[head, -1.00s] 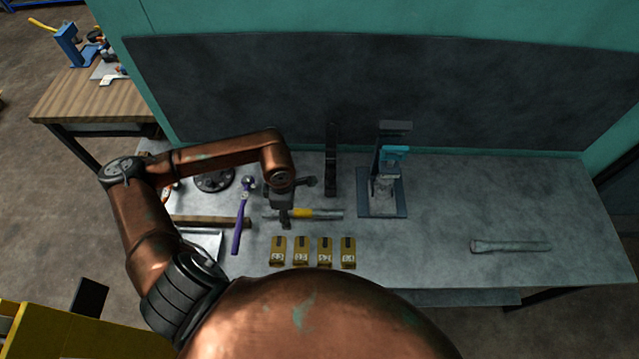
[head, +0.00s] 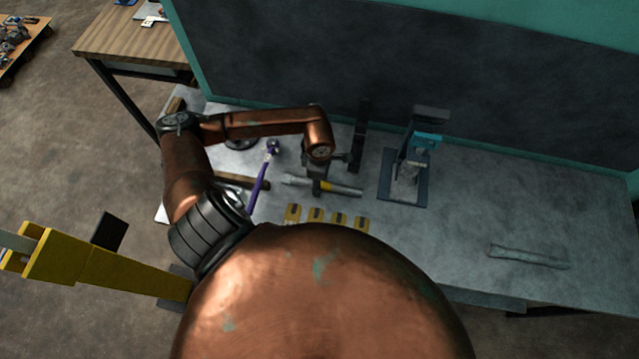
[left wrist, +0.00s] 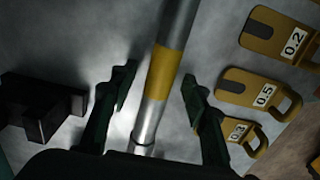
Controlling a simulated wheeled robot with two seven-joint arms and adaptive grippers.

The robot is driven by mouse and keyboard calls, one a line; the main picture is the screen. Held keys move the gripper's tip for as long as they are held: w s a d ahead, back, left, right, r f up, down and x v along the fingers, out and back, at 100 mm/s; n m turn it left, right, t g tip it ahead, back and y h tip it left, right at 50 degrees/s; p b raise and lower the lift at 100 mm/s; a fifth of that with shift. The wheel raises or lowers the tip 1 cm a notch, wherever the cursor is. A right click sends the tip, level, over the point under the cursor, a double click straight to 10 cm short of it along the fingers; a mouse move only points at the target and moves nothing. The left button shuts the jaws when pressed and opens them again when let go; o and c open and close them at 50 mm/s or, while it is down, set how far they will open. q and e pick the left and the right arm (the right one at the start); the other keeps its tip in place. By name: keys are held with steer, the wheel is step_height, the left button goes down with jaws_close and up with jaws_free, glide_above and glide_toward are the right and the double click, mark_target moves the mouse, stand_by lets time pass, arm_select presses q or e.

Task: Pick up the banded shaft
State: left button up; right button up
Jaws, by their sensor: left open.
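The banded shaft (head: 345,189) is a slim silver rod with a yellow band. It lies on the grey bench top, and my left gripper hides part of it in the head view. In the left wrist view the shaft (left wrist: 163,75) runs between the two dark fingers. My left gripper (left wrist: 159,82) is open, with one finger on each side of the yellow band and a gap showing on both sides. In the head view the left gripper (head: 316,188) is over the shaft. My right gripper is not in view.
Several yellow tags (head: 316,215) with numbers lie in front of the shaft. A purple-handled hammer (head: 258,185) lies to the left. A press-like stand (head: 405,175) is to the right and a dark upright bracket (head: 359,140) behind.

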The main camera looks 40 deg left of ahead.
arm_select(q)
steer(key=shift+c, duration=0.5)
jaws_close()
steer(key=shift+w, duration=0.1)
